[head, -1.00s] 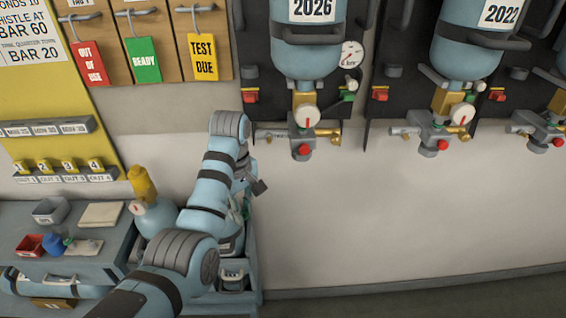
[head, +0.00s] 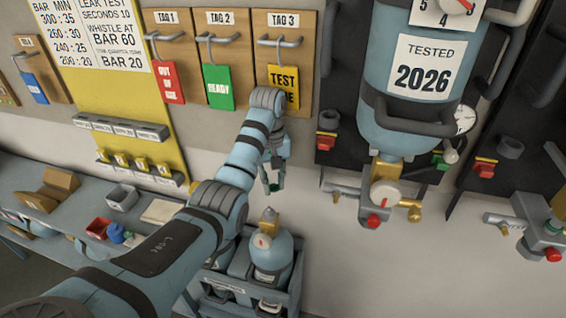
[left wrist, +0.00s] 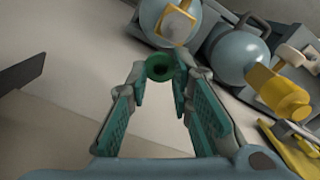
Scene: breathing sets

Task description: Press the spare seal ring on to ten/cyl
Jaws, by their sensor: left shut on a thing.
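My left gripper (head: 272,187) hangs with its fingers down, above and beside the crate of cylinders. In the left wrist view, its fingers (left wrist: 162,78) are shut on a small green seal ring (left wrist: 160,67) at their tips. The ring is too small to make out clearly in the head view. A pale blue cylinder (head: 272,262) with a brass valve stands upright in the crate below the gripper. Another large blue cylinder (head: 415,100), labelled TESTED 2026, hangs on the wall rack. I cannot read which cylinder is ten/cyl. My right gripper is not in view.
The blue-grey crate (head: 292,300) stands on the floor beside the bench (head: 70,225). The bench holds a red bin (head: 98,228), a grey bin (head: 121,197) and a cardboard box (head: 58,184). Tag boards hang above.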

